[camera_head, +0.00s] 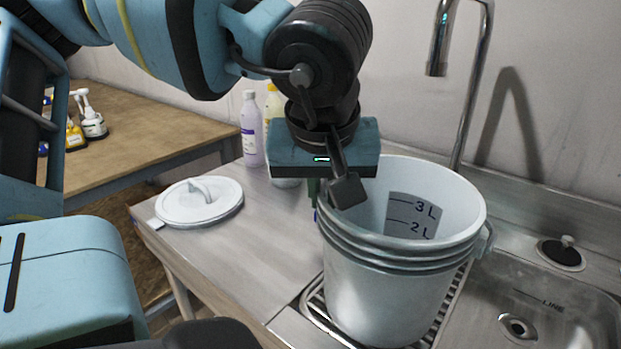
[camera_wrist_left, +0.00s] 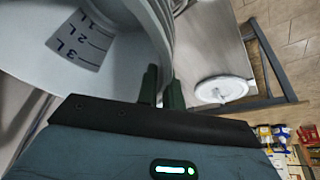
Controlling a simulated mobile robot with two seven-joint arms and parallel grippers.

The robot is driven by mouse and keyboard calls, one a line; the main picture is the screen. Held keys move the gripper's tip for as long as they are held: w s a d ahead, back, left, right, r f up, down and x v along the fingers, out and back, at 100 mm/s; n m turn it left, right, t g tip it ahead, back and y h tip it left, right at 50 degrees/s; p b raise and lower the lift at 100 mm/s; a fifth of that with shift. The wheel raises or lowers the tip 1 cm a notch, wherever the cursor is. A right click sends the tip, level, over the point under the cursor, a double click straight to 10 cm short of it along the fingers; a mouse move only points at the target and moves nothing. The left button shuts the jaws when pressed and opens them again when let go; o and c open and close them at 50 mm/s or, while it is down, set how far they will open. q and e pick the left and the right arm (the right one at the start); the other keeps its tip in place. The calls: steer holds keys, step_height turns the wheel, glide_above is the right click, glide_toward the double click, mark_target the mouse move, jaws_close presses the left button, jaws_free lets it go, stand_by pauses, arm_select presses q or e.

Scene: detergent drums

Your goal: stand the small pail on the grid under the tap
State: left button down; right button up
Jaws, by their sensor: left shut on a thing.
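The small pail (camera_head: 390,290) is light grey-white, with litre marks inside, and is upright in the head view. It is over the metal grid (camera_head: 318,306); I cannot tell whether its base touches the bars. My left gripper (camera_head: 318,195) is shut on the pail's rim at its left side. In the left wrist view the fingers (camera_wrist_left: 160,92) pinch the wall of the pail (camera_wrist_left: 110,50). The tap (camera_head: 437,62) is chrome and rises behind the pail, its spout above and a little right of the pail. My right gripper is not in view.
A white lid (camera_head: 200,202) lies on the counter left of the pail. A lilac bottle (camera_head: 251,132) and a yellow bottle (camera_head: 272,102) stand behind my gripper. The sink (camera_head: 560,310) is at right. Spray bottles (camera_head: 90,118) stand on a wooden table at far left.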

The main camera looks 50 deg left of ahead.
arm_select(q)
steer(key=w+a+f+b, duration=0.1)
steer(key=w, duration=0.5)
steer(key=shift+a, duration=0.2)
steer(key=shift+w, duration=0.1)
steer(key=shift+f, duration=0.1)
stand_by(0.4)
steer(key=shift+f, duration=0.15)
steer(key=shift+f+b, duration=0.15)
steer(key=shift+b, duration=0.25)
steer(key=shift+f, duration=0.25)
steer(key=c, duration=1.5)
jaws_free()
